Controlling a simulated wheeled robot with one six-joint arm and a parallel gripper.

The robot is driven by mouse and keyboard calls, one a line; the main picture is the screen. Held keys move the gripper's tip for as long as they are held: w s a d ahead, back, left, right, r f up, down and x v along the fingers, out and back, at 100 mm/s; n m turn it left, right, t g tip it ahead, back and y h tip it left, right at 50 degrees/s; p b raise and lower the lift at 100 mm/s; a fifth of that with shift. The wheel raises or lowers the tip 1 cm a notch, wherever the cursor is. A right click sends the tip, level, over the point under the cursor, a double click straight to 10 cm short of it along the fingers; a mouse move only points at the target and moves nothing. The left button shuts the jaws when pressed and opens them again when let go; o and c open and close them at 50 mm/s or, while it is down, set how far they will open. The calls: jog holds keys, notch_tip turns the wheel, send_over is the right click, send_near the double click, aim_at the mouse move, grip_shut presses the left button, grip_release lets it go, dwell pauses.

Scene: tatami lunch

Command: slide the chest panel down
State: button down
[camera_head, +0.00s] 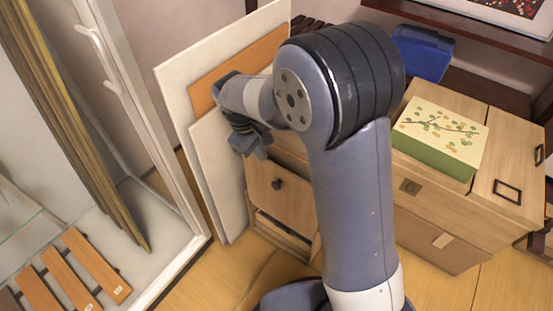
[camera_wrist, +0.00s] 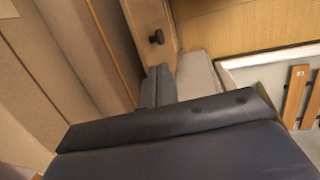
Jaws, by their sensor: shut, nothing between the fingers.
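A wooden chest front (camera_head: 272,203) with a dark round knob (camera_head: 278,184) stands behind my arm in the head view, with a dark gap low in it. The knob also shows in the wrist view (camera_wrist: 156,37). A pale upright panel (camera_head: 217,170) stands at the chest's left side, with an orange panel (camera_head: 205,95) and a larger cream panel (camera_head: 172,85) behind it. My gripper (camera_head: 256,147) is shut and empty, above and left of the knob, close to the pale panel. In the wrist view its fingertips (camera_wrist: 158,84) are just below the knob. I cannot tell whether they touch anything.
A lidded wooden chest (camera_head: 450,205) with a green floral box (camera_head: 440,135) on it stands at right. A blue bin (camera_head: 422,52) is behind. A white-framed glass case (camera_head: 140,110) with wooden slats (camera_head: 95,265) is at left. Some tatami floor (camera_head: 250,270) is bare.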

aim_at(275, 184)
jog(key=b+x, duration=0.3)
jog(key=x, duration=1)
jog(key=shift+w+f, duration=0.2)
jog(key=shift+f, duration=0.25)
notch_tip(275, 184, down, 24)
jog(key=b, duration=1.3)
jog(key=shift+r+b, duration=0.2)
jog(key=shift+b, duration=0.2)
jog(key=shift+r, duration=0.1)
